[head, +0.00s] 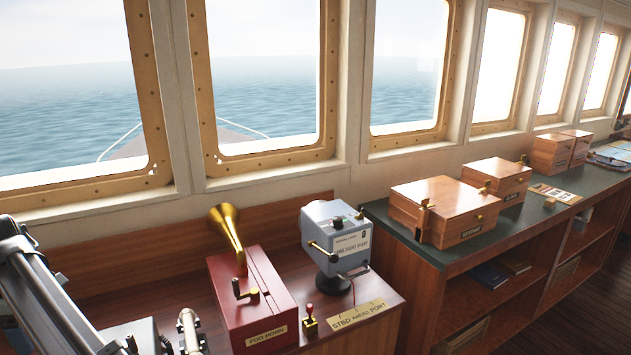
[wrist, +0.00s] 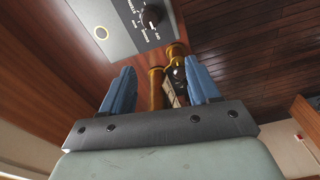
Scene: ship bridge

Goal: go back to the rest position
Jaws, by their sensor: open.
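My gripper (wrist: 160,88) shows in the wrist view with its two blue fingers spread apart. A brass post (wrist: 156,90) and a brass fitting with a dark part (wrist: 177,62) appear in the gap between the fingers, beyond the gripper. Nothing is clearly held, and I cannot tell how far away the brass pieces are. I cannot make out my gripper in the head view.
A red fog horn box (head: 262,300) with a brass horn stands beside a grey signal lamp (head: 338,240) on a wooden desk. Wooden boxes (head: 445,207) stand on the green counter at right. A grey panel with a black knob (wrist: 152,16) shows in the wrist view.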

